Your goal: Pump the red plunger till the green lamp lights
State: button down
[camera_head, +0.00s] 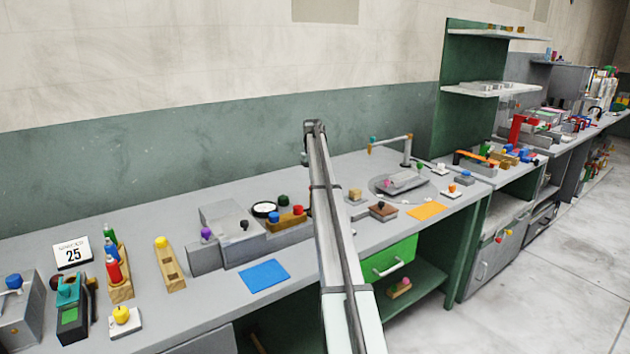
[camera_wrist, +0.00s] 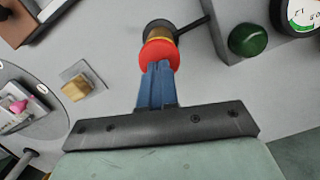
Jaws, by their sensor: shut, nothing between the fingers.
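The red plunger (camera_wrist: 161,53) shows in the wrist view as a round red cap above a brassy collar and a dark base, with a dark rod running off to the right. My gripper (camera_wrist: 157,66) is shut and empty. Its blue fingertips overlap the near edge of the red cap; I cannot tell whether they touch it. A green dome (camera_wrist: 248,39), dark and apparently unlit, sits on a grey housing right of the plunger. It also shows in the head view (camera_head: 283,200). In the head view my arm hides my fingertips, and I cannot make out the plunger there.
A white dial (camera_wrist: 302,14) stands beside the green dome. A wooden cube (camera_wrist: 75,89) on a plate and a turntable (camera_wrist: 45,118) lie to the left. In the head view, a wooden block (camera_head: 287,221) with blue and red knobs and a blue mat (camera_head: 263,276) are left of my arm.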

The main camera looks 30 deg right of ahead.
jog(key=shift+f, duration=0.1)
jog(key=w, duration=0.2)
jog(key=w+d+r, duration=0.1)
dwell(0.3)
notch_tip(320, 180, up, 14)
jog(key=w, duration=0.1)
jog(key=shift+d, duration=0.15)
dwell(0.4)
jog(key=shift+w+f, duration=0.1)
jog(key=shift+f, duration=0.05)
dwell(0.6)
jog(key=s+f, duration=0.1)
jog(key=f, duration=0.1)
jog(key=s+a+f, duration=0.1)
jog(key=s, duration=0.1)
jog(key=shift+s+a+f, duration=0.1)
jog(key=shift+s+f, duration=0.2)
jog(key=shift+f, duration=0.1)
